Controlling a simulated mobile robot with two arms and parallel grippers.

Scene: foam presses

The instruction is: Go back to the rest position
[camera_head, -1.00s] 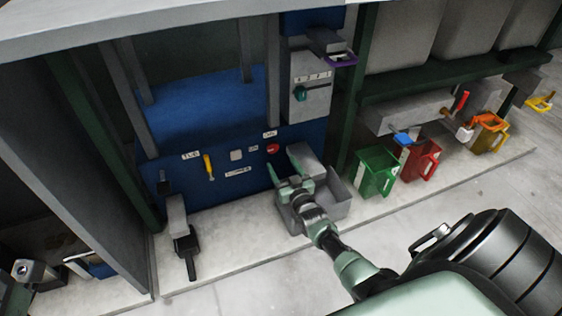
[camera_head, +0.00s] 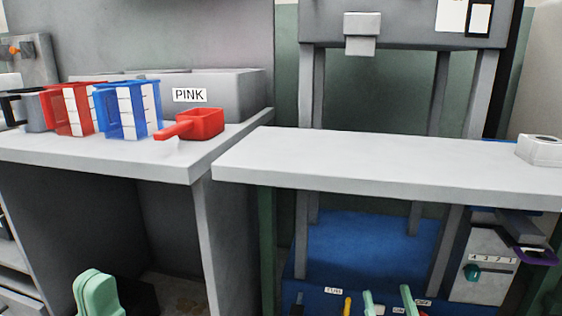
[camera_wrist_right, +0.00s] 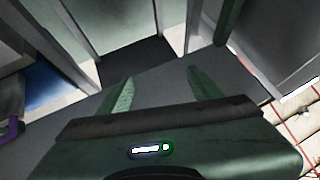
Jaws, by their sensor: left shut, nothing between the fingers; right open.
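My left gripper (camera_head: 95,290) shows its pale green fingers at the bottom left of the head view, in front of the dark opening under the left counter. Its fingers are together with nothing between them. My right gripper (camera_head: 388,298) shows at the bottom edge of the head view, in front of the blue machine panel. Its two green fingers are apart. In the right wrist view my right gripper (camera_wrist_right: 160,85) is open and empty, with a grey surface beyond it. The rest of both arms is hidden in the head view.
A white shelf (camera_head: 390,165) juts out above the right gripper. The left counter (camera_head: 100,152) carries a red pitcher (camera_head: 70,110), a blue pitcher (camera_head: 130,110), a red scoop (camera_head: 200,124) and a grey bin labelled PINK (camera_head: 235,95). A white device (camera_head: 540,150) sits on the shelf's right end.

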